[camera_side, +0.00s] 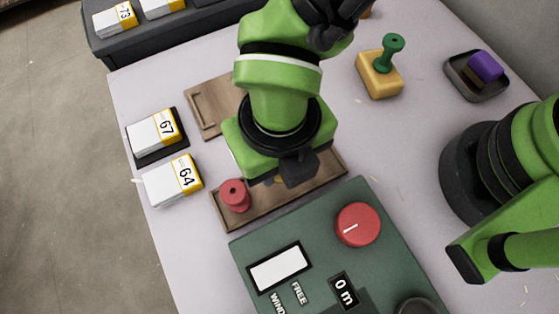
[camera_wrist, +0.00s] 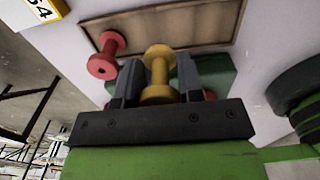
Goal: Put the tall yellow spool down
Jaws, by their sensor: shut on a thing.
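The yellow spool (camera_wrist: 158,62) stands between the two fingers of my gripper (camera_wrist: 158,84) in the wrist view, and the gripper is shut on it. In the side view only a small yellow bit of the spool (camera_side: 279,180) shows past my gripper (camera_side: 294,178). The gripper is over the long wooden tray (camera_side: 325,178), which also shows in the wrist view (camera_wrist: 205,15). I cannot tell whether the spool touches the tray. A red spool (camera_side: 235,195) stands upright at the tray's left end; it also shows in the wrist view (camera_wrist: 105,56).
A green machine panel (camera_side: 320,236) with a red knob (camera_side: 357,224) lies in front of the tray. Card stacks marked 67 (camera_side: 153,132) and 64 (camera_side: 170,181) lie left. A wooden board (camera_side: 208,108) is behind. A yellow block with a green handle (camera_side: 380,75) stands back right.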

